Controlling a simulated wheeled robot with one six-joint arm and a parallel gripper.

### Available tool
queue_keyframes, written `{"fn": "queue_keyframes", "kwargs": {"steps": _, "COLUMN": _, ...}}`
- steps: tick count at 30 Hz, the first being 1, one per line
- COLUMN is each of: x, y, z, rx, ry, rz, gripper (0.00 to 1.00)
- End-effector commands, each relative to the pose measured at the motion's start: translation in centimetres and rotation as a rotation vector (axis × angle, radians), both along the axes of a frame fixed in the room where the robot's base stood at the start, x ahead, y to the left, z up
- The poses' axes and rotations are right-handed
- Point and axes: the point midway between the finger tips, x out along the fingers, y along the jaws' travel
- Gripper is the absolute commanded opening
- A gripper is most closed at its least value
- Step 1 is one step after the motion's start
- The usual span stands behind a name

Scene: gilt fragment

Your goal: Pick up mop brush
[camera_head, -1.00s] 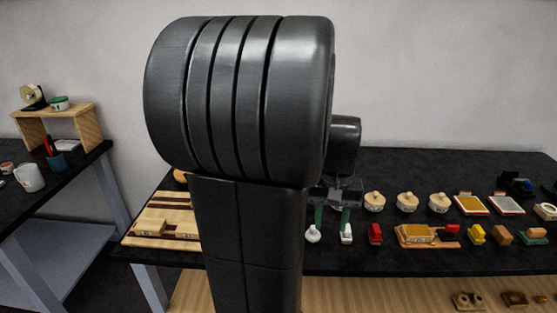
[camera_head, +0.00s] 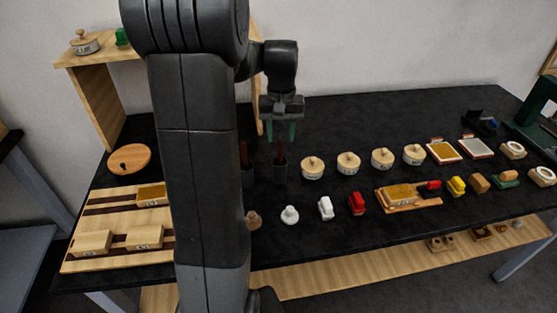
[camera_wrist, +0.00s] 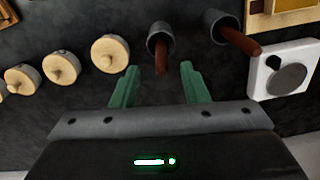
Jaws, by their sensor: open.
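Two brown handles stand in dark cups; the frames do not show which is the mop brush. The nearer handle (camera_wrist: 161,58) rises from one cup (camera_wrist: 155,32) and also shows in the head view (camera_head: 280,153). The other handle (camera_wrist: 243,42) leans in the second cup (camera_wrist: 213,20), partly beside my arm in the head view (camera_head: 244,155). Brush heads are hidden or not clear. My gripper (camera_wrist: 158,72) is open and empty, its green fingers pointing down; in the head view (camera_head: 281,132) it is above the nearer handle, which shows between the fingertips in the wrist view.
Several wooden-lidded pots (camera_head: 312,167) stand in a row right of the cups. White and red small items (camera_head: 326,208) lie in front. A white device (camera_wrist: 283,72) sits beside the second cup. A wooden shelf (camera_head: 95,105) and striped board (camera_head: 120,222) are at left.

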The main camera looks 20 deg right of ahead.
Motion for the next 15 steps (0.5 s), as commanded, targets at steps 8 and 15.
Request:
{"fn": "queue_keyframes", "kwargs": {"steps": 8, "x": 0.0, "y": 0.1, "z": -2.4, "rx": 0.001, "ry": 0.002, "rz": 0.0, "gripper": 0.41}}
{"fn": "queue_keyframes", "kwargs": {"steps": 15, "x": -0.1, "y": 0.2, "z": -5.9, "rx": 0.002, "ry": 0.004, "rz": 0.0, "gripper": 0.41}}
